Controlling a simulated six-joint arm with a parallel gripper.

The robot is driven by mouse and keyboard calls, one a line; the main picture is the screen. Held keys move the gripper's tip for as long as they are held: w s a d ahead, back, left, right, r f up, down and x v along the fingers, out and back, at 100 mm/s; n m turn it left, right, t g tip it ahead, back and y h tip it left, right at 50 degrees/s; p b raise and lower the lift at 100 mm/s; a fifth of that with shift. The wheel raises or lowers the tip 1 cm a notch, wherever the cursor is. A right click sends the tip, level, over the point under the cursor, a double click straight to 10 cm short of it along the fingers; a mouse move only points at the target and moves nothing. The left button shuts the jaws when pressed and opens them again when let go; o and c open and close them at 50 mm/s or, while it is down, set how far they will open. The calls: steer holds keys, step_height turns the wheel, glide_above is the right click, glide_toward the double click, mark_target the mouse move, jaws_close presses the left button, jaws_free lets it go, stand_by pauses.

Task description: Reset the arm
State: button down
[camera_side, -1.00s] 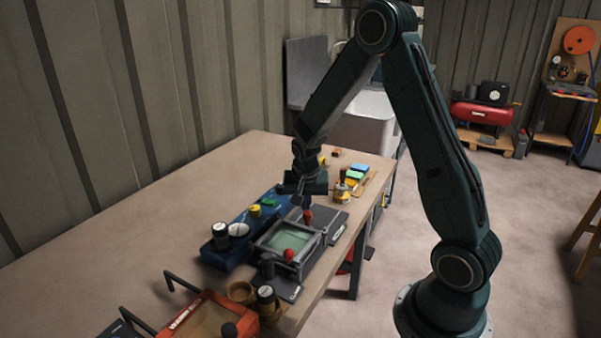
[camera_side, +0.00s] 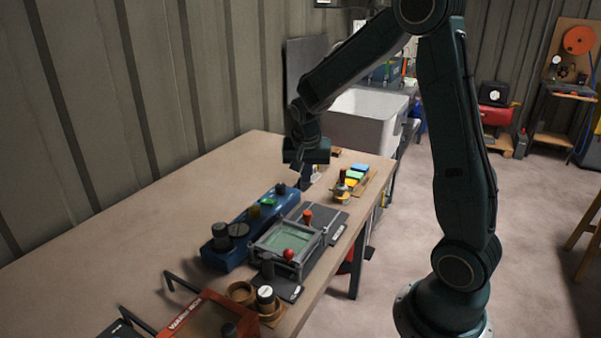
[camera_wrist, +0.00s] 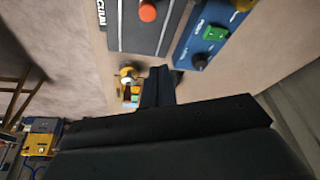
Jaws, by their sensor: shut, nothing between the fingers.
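My gripper (camera_side: 304,176) is above the far part of the workbench (camera_side: 150,215) in the side view, pointing down, just beyond the far end of the blue control box (camera_side: 235,250). It is shut and holds nothing. In the wrist view the closed dark fingers (camera_wrist: 158,85) show at the centre, below the blue box (camera_wrist: 205,35) and the dark plate with an orange-red knob (camera_wrist: 148,11). In the side view the grey-framed device with a green panel (camera_side: 285,240) stands beside the blue box.
A wooden tray with coloured blocks (camera_side: 368,184) lies at the bench's right edge. A red-orange box (camera_side: 195,318) with black handles and small round jars (camera_side: 266,298) are at the near end. A white sink (camera_side: 365,120) stands behind the bench. The bench's left side is bare.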

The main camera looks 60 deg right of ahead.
steer(key=shift+s+a+r, duration=0.1)
steer(key=shift+r, duration=0.3)
steer(key=s+a+r+n+t+y, duration=0.2)
steer(key=s+a+r+n, duration=0.4)
steer(key=s+a+r, duration=0.4)
steer(key=s+a+r+n+t+y, duration=0.1)
steer(key=s+a+r+n, duration=0.1)
steer(key=s+a+n, duration=0.4)
steer(key=shift+s+a+n+t+y, duration=0.35)
steer(key=shift+s+a, duration=0.95)
steer(key=shift+s, duration=0.7)
